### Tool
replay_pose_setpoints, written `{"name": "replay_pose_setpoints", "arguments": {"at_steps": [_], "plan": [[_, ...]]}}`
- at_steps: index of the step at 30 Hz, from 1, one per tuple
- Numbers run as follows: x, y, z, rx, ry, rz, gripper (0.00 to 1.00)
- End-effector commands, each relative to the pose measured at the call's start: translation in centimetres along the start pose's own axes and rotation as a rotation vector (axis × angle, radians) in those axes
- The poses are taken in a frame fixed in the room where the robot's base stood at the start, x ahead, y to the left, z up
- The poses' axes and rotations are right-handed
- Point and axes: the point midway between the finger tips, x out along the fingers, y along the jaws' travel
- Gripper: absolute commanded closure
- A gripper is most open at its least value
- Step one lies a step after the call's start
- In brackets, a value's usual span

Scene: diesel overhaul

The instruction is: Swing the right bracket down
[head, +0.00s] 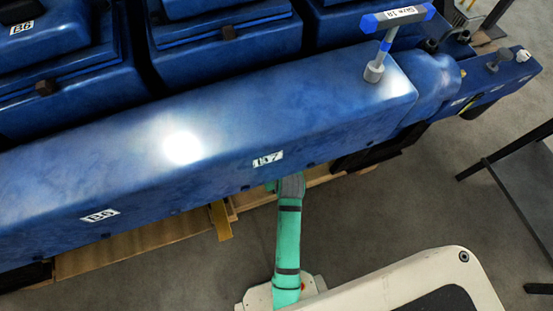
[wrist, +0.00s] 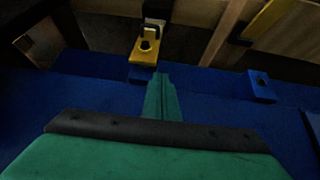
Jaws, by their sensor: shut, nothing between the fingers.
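In the wrist view a yellow bracket end (wrist: 146,48) with a hole sits just beyond my gripper (wrist: 161,78), beside a dark upright part. My gripper's narrow green fingers are together and empty, pointing at the bracket; whether they touch it I cannot tell. A second yellow bar (wrist: 268,19) slants at the top right of the wrist view. In the head view one yellow bar (head: 221,220) hangs below the blue engine, left of my green arm. My gripper is hidden under the engine there. Which bar is the right bracket is not certain from these views.
The long blue engine housing (head: 200,130) lies above my arm. A blue lug (wrist: 262,87) with a hole is at right in the wrist view. Wooden beams (head: 130,248) run below the engine. A blue-handled tool (head: 385,50) stands on top. A dark table (head: 520,180) is at right.

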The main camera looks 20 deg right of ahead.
Motion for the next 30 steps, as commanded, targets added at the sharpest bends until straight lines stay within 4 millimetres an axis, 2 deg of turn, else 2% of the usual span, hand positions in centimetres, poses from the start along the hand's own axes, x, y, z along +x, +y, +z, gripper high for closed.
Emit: {"name": "replay_pose_setpoints", "arguments": {"at_steps": [1, 6, 13, 24, 30], "plan": [[0.2, 0.8, -1.2, -0.001, -0.015, -0.009, 1.00], [0.5, 2.0, -3.0, -0.009, -0.069, -0.043, 1.00], [1.3, 2.3, -3.4, -0.014, -0.091, -0.058, 1.00], [7.2, 1.9, -2.8, -0.014, -0.091, -0.058, 1.00], [9.6, 1.8, -2.6, -0.014, -0.090, -0.057, 1.00]]}}
